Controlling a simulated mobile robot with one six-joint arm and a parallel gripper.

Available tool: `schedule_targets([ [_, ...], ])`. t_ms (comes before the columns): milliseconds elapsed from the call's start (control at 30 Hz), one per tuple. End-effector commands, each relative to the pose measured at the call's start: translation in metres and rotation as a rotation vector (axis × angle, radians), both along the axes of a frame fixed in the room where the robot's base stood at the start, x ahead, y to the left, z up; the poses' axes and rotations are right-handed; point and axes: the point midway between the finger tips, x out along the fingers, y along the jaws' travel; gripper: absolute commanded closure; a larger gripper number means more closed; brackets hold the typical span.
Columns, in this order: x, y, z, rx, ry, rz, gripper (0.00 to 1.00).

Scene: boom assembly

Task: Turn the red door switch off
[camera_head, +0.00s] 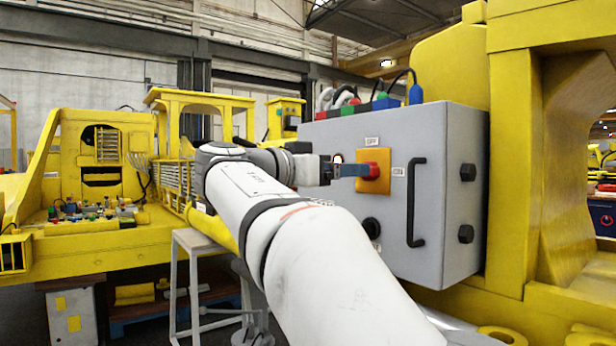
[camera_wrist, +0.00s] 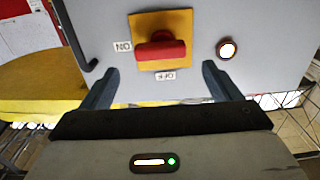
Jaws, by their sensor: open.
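The red door switch (camera_head: 376,171) sits on a square yellow plate (camera_head: 378,157) on the front of a grey cabinet (camera_head: 440,125). An OFF label is above the plate and an ON label to its right. In the wrist view the red switch (camera_wrist: 160,48) has its bar lying horizontal, in line with the ON label (camera_wrist: 123,46); the OFF label (camera_wrist: 165,76) is below. My gripper (camera_wrist: 160,67) is open and empty, its two fingers spread to either side below the switch. In the head view my gripper (camera_head: 350,170) is just left of the switch, partly overlapping it.
A lit round indicator (camera_wrist: 228,48) is beside the switch. A black handle (camera_head: 415,202) stands out from the cabinet right of the switch, and a black round knob (camera_head: 371,228) is below. Coloured plugs with cables (camera_head: 383,102) line the cabinet top. Yellow machinery (camera_head: 540,170) flanks the cabinet.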

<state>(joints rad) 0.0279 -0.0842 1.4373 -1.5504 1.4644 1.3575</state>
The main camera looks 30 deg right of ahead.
Motion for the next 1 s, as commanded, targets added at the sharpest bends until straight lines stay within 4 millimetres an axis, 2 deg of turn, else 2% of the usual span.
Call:
schedule_targets([
  [200,0.002,-0.035,0.001,0.002,0.004,-0.005,0.16],
  [433,0.004,-0.063,0.000,0.003,0.006,-0.003,0.16],
  [800,0.005,-0.069,-0.001,0.003,0.005,0.000,0.16],
  [1000,0.005,-0.069,-0.001,0.003,0.005,-0.001,0.32],
])
